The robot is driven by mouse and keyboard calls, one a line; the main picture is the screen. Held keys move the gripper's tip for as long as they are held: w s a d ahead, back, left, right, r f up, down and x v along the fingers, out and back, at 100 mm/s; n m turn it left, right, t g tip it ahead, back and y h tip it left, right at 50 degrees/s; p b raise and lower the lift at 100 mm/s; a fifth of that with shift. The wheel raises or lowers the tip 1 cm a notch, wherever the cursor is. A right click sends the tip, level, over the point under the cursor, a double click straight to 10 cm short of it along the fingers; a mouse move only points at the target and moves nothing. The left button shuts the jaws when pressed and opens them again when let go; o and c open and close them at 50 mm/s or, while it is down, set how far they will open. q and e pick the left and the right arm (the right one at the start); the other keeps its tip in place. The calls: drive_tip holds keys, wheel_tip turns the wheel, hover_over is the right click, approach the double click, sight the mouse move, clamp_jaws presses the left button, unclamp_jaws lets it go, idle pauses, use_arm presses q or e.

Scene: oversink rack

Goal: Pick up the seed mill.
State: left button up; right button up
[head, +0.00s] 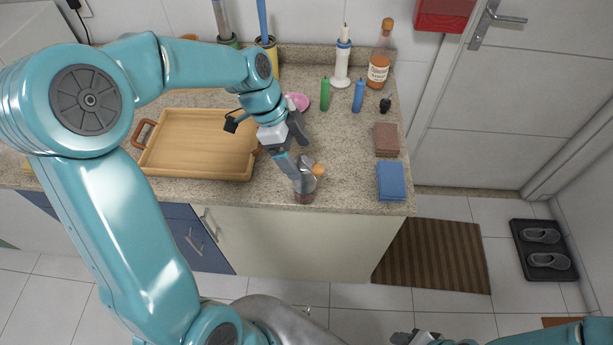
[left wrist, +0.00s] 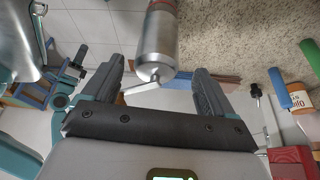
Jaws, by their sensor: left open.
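The seed mill (head: 305,190) stands near the front edge of the granite counter, a metal cylinder with a crank and a round wooden knob (head: 318,170) on top. My left gripper (head: 302,160) is open at the mill's top and partly hides it. In the left wrist view the mill's silver body (left wrist: 158,45) and crank show between the two spread fingers (left wrist: 160,75), with a gap on each side. The knob is not clear there. Part of my right gripper (head: 415,338) shows at the bottom edge of the head view; its jaws cannot be made out.
A wooden tray (head: 200,150) lies left of the mill. A blue cloth or sponge (head: 391,182) and a brown block (head: 386,139) lie to the right. Green (head: 325,94) and blue (head: 358,96) bottles, a white stand (head: 342,65), an amber bottle (head: 379,65) and a pink dish (head: 298,101) stand behind.

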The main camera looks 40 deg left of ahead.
sight(304, 180)
use_arm(q)
drive_tip(key=shift+d+f, duration=0.1)
drive_tip(key=shift+f, duration=0.2)
drive_tip(key=shift+s+d+f, duration=0.1)
drive_tip(key=shift+f, duration=0.15)
drive_tip(key=p+x, duration=0.1)
drive_tip(key=x, duration=0.3)
drive_tip(key=shift+d+r+p, duration=0.1)
drive_tip(key=shift+d+p, duration=0.1)
drive_tip(key=shift+p, duration=0.15)
drive_tip(key=shift+f, duration=0.4)
drive_tip(key=shift+c, duration=1)
drive_tip(key=c, duration=1.1)
